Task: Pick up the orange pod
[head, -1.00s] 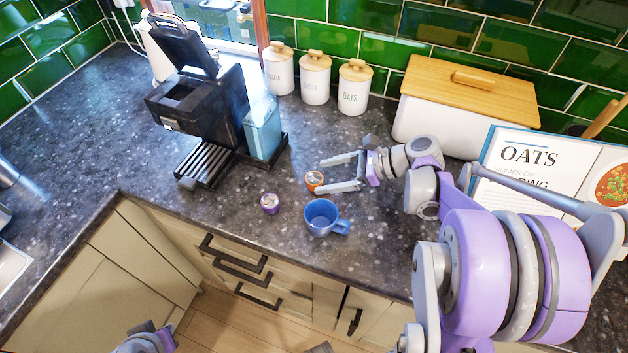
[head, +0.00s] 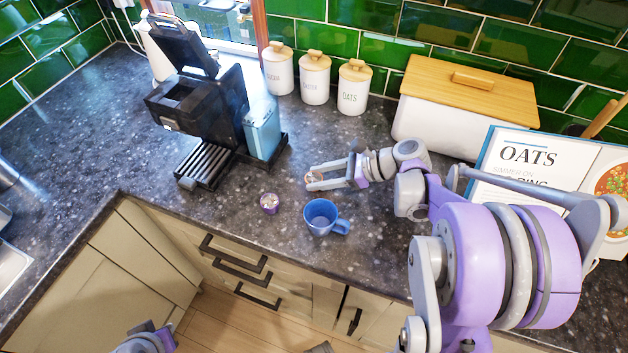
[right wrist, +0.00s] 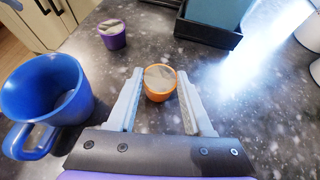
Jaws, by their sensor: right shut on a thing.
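The orange pod (right wrist: 160,84) is a small cup with a pale lid, between the fingertips of my right gripper (right wrist: 157,88) in the right wrist view. In the head view only a bit of the pod shows at the fingertips of my right gripper (head: 311,182), just above the blue mug. The right gripper is shut on the pod, at or close above the dark counter; I cannot tell if it touches the counter. Part of my left arm (head: 146,340) shows at the bottom edge of the head view, and its fingertips cannot be made out.
A purple pod (head: 269,203) and a blue mug (head: 322,216) stand close by on the counter (head: 110,150). A black coffee machine (head: 205,110) with its lid up stands at the left. Canisters (head: 314,82) and a bread bin (head: 465,107) line the back.

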